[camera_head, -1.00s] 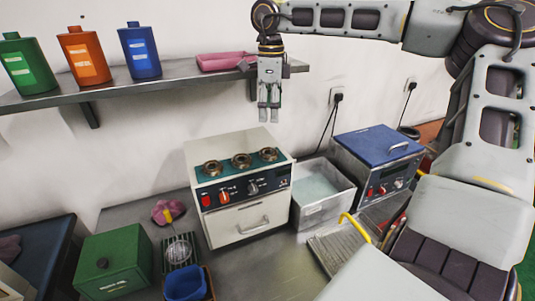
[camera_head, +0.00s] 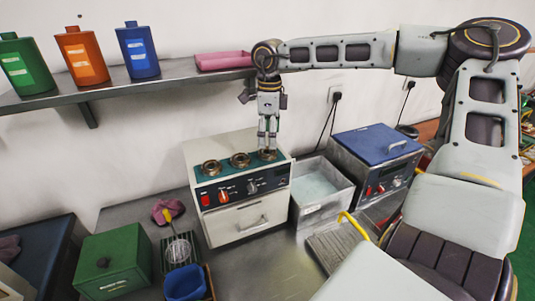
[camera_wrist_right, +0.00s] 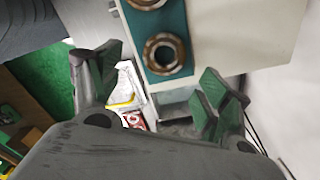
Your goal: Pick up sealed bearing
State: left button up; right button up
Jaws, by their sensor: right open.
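Three brown-rimmed bearing rings sit in a row on the teal top strip of a white machine (camera_head: 225,181): a left ring (camera_head: 211,168), a middle ring (camera_head: 240,160) and a right ring (camera_head: 267,155). I cannot tell which is the sealed one. My right gripper (camera_head: 268,146) points down just above the right ring and partly covers it. In the right wrist view, the open, empty fingers (camera_wrist_right: 157,88) stand apart, with one ring (camera_wrist_right: 165,54) just beyond the gap between them and another ring (camera_wrist_right: 149,3) at the top edge. My left gripper is not in view.
A green box (camera_head: 115,262) and a blue cup (camera_head: 185,283) stand at front left.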

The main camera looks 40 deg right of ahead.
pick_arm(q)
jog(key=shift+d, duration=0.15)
pick_arm(e)
jog(key=shift+f, duration=0.15)
jog(key=shift+w+d+f+p, duration=0.15)
jog(key=shift+f+p, duration=0.35)
jog(key=shift+f, duration=1.35)
jog(key=shift+d+f, duration=0.1)
jog(key=shift+f, duration=0.6)
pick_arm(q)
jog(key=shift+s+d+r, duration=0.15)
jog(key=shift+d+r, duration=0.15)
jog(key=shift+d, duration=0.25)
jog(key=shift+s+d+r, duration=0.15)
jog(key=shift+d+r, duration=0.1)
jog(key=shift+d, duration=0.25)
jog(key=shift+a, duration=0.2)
